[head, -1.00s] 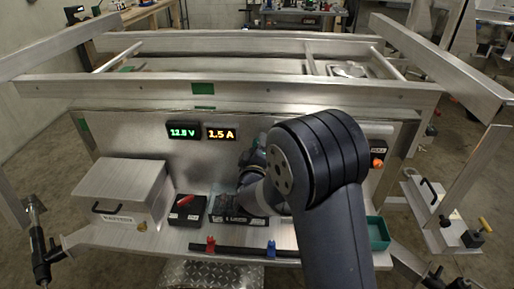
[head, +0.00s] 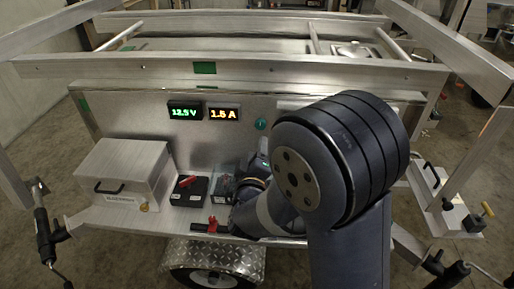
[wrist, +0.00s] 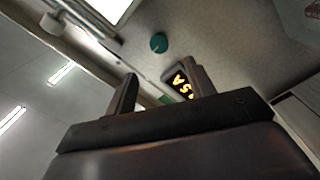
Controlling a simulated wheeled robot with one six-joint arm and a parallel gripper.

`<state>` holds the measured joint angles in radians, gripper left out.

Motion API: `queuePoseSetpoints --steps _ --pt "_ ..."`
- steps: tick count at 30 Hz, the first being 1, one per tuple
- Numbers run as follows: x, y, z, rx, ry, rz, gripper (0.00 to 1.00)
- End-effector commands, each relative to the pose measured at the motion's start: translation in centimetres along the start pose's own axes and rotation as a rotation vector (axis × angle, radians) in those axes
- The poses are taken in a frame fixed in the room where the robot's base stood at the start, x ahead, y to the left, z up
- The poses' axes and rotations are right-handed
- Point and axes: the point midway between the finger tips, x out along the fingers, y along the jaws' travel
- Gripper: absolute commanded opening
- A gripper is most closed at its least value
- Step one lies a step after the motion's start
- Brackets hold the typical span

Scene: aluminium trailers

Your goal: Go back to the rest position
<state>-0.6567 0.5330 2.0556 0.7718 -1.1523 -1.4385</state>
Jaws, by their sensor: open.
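My gripper (wrist: 160,92) shows in the wrist view with its two fingers apart and nothing between them. Beyond the fingers are a green round knob (wrist: 159,42) and part of the amber display (wrist: 180,84). In the head view my arm covers the right middle of the trailer front, and my gripper itself is hidden behind it. The trailer's metal panel (head: 225,145) carries a green voltage display (head: 184,113) reading about 12.5 V and an amber display (head: 224,114) reading 1.5 A. The green knob (head: 261,125) is right of them.
On the shelf stand a metal box (head: 122,172) with a black handle, a black box with a red switch (head: 188,190) and a dark device (head: 223,187). A red clamp (head: 212,225) sits at the front edge. A fender (head: 215,258) is below. Frame rails surround the top.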

Motion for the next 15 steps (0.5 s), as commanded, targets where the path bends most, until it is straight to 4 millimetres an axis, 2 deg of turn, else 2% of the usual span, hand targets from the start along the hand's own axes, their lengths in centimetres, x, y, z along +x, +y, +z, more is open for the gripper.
queuePoseSetpoints --steps 8,11,15 --pt "0.2 0.0 0.0 0.000 0.000 0.001 0.52" --pt "0.9 0.1 -0.1 0.001 0.000 0.002 0.52" --pt "3.0 0.1 0.0 0.001 -0.002 0.002 0.52"
